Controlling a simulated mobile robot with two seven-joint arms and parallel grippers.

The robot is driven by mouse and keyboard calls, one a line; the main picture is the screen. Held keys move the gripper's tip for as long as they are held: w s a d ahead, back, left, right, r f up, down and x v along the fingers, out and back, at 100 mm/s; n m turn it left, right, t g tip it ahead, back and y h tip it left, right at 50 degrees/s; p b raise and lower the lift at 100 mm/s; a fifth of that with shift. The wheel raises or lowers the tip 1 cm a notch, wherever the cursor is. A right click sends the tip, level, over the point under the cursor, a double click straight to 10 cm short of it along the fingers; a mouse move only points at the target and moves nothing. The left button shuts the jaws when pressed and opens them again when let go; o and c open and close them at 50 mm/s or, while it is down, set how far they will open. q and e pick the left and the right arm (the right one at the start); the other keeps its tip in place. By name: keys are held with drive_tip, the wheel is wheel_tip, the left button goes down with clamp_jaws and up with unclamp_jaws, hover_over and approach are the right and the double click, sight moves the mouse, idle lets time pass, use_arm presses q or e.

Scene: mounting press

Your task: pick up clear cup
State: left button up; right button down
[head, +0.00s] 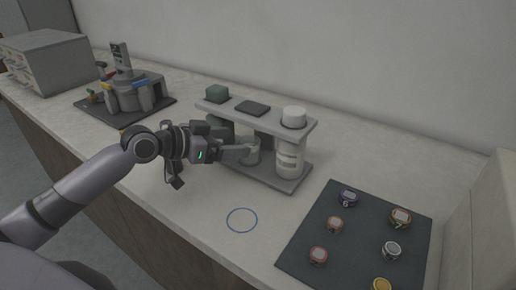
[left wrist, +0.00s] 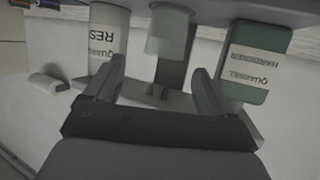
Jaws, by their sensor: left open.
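The clear cup (left wrist: 168,32) is a small translucent cup between the resin bottle and the hardener bottle in the left wrist view. In the head view it shows partly (head: 252,153), on the lower shelf of the grey rack (head: 270,174), behind my fingers. My left gripper (head: 242,152) reaches in at the rack's front. In the left wrist view its open fingers (left wrist: 158,72) point toward the cup, one to each side, with nothing gripped. Whether they touch the cup cannot be told. My right gripper is in neither view.
The white resin bottle (head: 289,158) stands right of the cup; the green hardener bottle (left wrist: 258,62) stands on its other side. A blue ring (head: 242,220) marks clear counter in front. A dark mat (head: 364,238) with several round pieces lies right. A press (head: 138,92) stands back left.

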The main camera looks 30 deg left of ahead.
sight(257, 143)
use_arm(q)
drive_tip(key=shift+a+f+x, duration=0.1)
drive_tip(key=shift+x, duration=1)
drive_tip(key=shift+a+f+x, duration=0.1)
drive_tip(key=shift+f+x, duration=0.05)
drive_tip(key=shift+x, duration=0.95)
drive_tip(key=shift+a+f+x, duration=0.1)
drive_tip(key=shift+x, duration=1)
drive_tip(key=c, duration=1.1)
